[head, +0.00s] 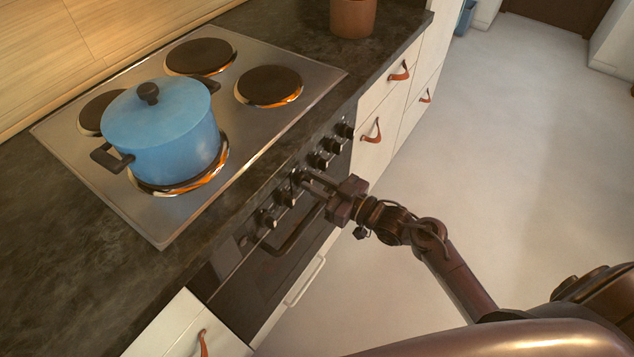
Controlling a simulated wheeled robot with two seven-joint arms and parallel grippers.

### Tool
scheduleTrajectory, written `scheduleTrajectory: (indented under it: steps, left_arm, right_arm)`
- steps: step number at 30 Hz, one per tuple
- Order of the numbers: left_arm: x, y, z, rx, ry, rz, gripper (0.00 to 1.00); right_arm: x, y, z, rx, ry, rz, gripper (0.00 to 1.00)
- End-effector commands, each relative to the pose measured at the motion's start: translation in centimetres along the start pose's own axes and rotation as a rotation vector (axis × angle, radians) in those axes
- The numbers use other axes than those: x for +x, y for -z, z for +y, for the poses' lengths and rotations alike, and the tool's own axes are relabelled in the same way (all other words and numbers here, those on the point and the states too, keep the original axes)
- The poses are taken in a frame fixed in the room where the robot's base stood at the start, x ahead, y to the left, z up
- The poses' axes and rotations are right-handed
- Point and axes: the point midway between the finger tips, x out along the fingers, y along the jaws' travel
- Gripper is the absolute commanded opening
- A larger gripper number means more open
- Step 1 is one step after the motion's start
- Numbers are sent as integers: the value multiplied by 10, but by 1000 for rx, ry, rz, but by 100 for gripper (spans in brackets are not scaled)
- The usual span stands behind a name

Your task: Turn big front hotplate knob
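A row of several dark knobs runs along the oven's front panel, among them a lower-left knob (265,218), a middle knob (287,197) and an upper-right knob (331,145). My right gripper (304,181) reaches in from the right, with its fingertips at the knobs near the middle of the row. The fingers partly cover the knob there, and I cannot tell whether they grip it. The large front hotplate (215,172) is mostly hidden under a lidded blue pot (165,135). My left gripper is not in view.
The steel hob (165,225) carries other hotplates (268,86) behind and to the right. An oven handle (292,232) lies just below the knobs. White drawers with leather pulls (372,131) stand at the right. The pale floor (510,150) is clear.

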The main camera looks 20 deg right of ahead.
Motion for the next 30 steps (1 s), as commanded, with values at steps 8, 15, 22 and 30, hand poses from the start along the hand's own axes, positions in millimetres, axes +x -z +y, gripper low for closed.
scheduleTrajectory:
  steps: [8,15,22,30]
  left_arm:
    - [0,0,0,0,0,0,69]
    - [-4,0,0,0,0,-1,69]
    - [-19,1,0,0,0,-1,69]
    - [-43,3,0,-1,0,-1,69]
  right_arm:
    - [0,0,0,0,0,0,0]
    - [0,1,0,27,1,0,0]
    - [0,4,2,142,1,0,0]
    - [0,4,5,377,0,-1,0]
